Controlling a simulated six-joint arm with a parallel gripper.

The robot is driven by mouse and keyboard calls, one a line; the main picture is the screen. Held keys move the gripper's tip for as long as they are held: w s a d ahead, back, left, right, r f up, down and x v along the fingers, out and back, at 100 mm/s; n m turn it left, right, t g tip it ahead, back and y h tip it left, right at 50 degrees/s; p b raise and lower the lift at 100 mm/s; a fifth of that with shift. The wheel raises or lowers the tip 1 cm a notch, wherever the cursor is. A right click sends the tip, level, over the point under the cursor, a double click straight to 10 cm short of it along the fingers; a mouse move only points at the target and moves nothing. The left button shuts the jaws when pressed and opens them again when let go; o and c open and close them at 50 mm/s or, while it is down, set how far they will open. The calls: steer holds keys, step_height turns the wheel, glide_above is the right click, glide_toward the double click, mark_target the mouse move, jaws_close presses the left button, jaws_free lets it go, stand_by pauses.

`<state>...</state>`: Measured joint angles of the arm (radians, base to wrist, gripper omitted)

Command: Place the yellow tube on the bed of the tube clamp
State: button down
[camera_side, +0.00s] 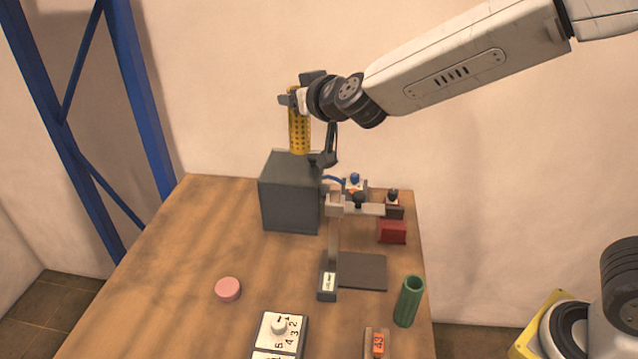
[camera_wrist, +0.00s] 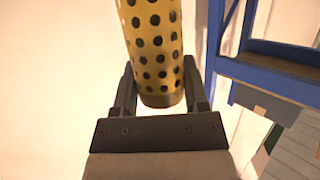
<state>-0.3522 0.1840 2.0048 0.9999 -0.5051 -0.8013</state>
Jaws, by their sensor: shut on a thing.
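The yellow tube (camera_side: 299,132), dotted with dark holes, is upright in the side view. My gripper (camera_side: 297,99) is shut on it near its upper end, and the tube hangs down from the fingers. Its lower end appears just above the back edge of a dark grey box; I cannot tell whether they touch. In the wrist view the tube (camera_wrist: 155,45) sits between both fingers (camera_wrist: 160,90), one dark-rimmed end near the palm, the other end out of frame. A metal stand (camera_side: 334,240) with a side arm and dark base plate (camera_side: 363,271) stands on the table; I cannot tell for sure which fixture is the tube clamp.
The grey box (camera_side: 290,195) stands at the back of the wooden table (camera_side: 185,260). A red block (camera_side: 392,232) and a blue-knobbed part (camera_side: 354,181) are right of it. A green tube (camera_side: 409,301), pink disc (camera_side: 228,289) and numbered dial panel (camera_side: 279,333) are nearer. The table's left is clear.

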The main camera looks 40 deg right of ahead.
steer(key=s+d+m+g+h, duration=0.1)
steer(key=s+d+m+h, duration=0.2)
steer(key=d, duration=0.8)
steer(key=s+d+m+h, duration=0.1)
steer(key=s+d+h, duration=0.1)
steer(key=s+d, duration=0.65)
steer(key=w+f, duration=0.1)
steer(key=f, duration=0.8)
steer(key=w+d+f, duration=0.1)
steer(key=w+f, duration=0.1)
steer(key=f, duration=0.8)
steer(key=shift+d, duration=0.3)
steer(key=shift+f, duration=0.1)
steer(key=shift+w+f, duration=0.1)
steer(key=shift+f, duration=2.05)
steer(key=shift+f, duration=0.15)
steer(key=shift+f, duration=1.65)
steer(key=shift+f, duration=0.1)
